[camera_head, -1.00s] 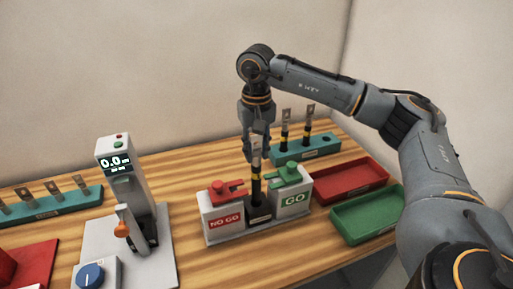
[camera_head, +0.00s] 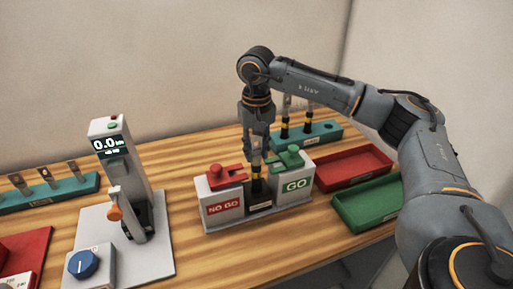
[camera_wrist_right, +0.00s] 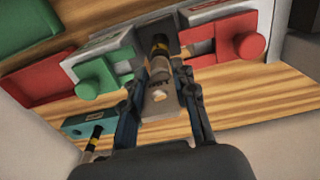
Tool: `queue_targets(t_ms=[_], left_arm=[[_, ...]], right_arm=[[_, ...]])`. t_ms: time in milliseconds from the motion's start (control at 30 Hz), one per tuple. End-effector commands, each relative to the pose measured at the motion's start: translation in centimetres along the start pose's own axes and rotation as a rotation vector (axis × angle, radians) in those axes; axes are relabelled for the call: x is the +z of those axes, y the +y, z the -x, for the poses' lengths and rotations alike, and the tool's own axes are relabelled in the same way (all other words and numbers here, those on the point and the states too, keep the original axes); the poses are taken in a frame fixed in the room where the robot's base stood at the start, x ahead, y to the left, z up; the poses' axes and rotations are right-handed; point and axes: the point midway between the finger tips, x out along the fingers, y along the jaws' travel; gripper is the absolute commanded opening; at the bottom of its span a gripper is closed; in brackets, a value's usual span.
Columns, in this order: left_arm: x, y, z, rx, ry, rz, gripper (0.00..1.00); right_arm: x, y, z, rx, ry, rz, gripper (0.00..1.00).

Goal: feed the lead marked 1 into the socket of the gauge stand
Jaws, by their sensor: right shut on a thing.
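The gauge stand (camera_head: 258,219) has a NO GO block with a red clamp, a GO block with a green clamp, and a dark socket block between them. My right gripper (camera_head: 257,150) is above this middle block, shut on a lead (camera_head: 256,173) with a metal tab and black and yellow bands. The lead is about upright, its lower end at the socket; how deep it sits is hidden. In the right wrist view the lead (camera_wrist_right: 160,72) is between the fingers (camera_wrist_right: 158,85), pointing at the dark block. Its number is not readable. My left gripper is not in view.
A teal rack (camera_head: 318,137) with more leads stands behind right. A red tray (camera_head: 350,168) and green tray (camera_head: 368,207) lie right. A display tester reading 0.0 (camera_head: 112,145) and another teal rack (camera_head: 60,190) are left. Bare wood lies in front of the stand.

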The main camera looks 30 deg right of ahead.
Motion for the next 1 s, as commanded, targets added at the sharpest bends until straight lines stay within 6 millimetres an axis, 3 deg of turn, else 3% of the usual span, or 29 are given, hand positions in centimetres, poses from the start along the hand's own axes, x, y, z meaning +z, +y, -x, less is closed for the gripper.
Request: queue_targets(t_ms=[367, 400, 500, 833, 1000], left_arm=[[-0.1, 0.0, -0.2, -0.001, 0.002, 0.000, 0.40], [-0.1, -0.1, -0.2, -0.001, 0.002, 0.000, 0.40], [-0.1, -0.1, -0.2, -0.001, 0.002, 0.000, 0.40], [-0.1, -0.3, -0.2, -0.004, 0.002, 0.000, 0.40], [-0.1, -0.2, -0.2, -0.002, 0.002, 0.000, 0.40]], right_arm=[[0.0, 0.0, -0.2, -0.001, 0.002, 0.000, 0.00], [0.0, 0.0, -0.2, -0.001, 0.002, 0.000, 0.34], [0.0, 0.0, -0.3, 0.000, 0.001, 0.000, 0.54], [0.0, 0.0, -0.2, 0.001, -0.001, 0.000, 0.54], [-0.1, 0.0, 1.6, 0.000, 0.003, 0.000, 0.54]])
